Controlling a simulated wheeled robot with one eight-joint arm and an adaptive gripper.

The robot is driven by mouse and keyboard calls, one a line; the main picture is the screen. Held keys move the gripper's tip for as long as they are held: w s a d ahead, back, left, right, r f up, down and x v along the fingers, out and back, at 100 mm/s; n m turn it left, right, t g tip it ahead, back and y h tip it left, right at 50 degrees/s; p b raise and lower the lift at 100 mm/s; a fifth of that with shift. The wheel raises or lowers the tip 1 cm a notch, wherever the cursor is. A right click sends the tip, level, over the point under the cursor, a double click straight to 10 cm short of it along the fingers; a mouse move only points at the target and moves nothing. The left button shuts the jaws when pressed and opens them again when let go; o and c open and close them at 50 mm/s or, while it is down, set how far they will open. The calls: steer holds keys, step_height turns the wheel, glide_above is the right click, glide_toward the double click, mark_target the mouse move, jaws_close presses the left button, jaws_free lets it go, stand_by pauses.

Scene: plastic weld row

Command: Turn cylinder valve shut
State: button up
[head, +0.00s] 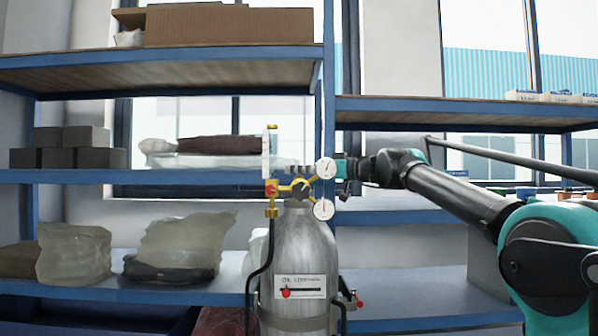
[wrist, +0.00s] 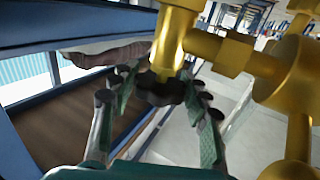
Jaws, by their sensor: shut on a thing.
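The grey gas cylinder (head: 305,250) stands upright in the head view, with a label on its front. A brass regulator (head: 300,188) with two white gauges sits on top. In the wrist view, a dark lobed valve knob (wrist: 160,90) is at the end of a brass valve body (wrist: 174,35). My gripper (wrist: 160,84) has its two teal and black fingers on either side of this knob and is shut on it. In the head view my gripper (head: 342,168) reaches in from the right behind the upper gauge, and the knob cannot be made out there.
Blue-framed shelves (head: 160,63) stand behind the cylinder with boxes and wrapped bundles. A clear flow tube (head: 268,152) rises left of the regulator, and a black hose (head: 262,270) hangs below it. In the wrist view brass fittings (wrist: 285,75) crowd the right of my fingers.

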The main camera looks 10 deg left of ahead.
stand_by(0.3)
steer(key=o, duration=1.2)
steer(key=shift+c, duration=0.2)
step_height(320, 180, up, 10)
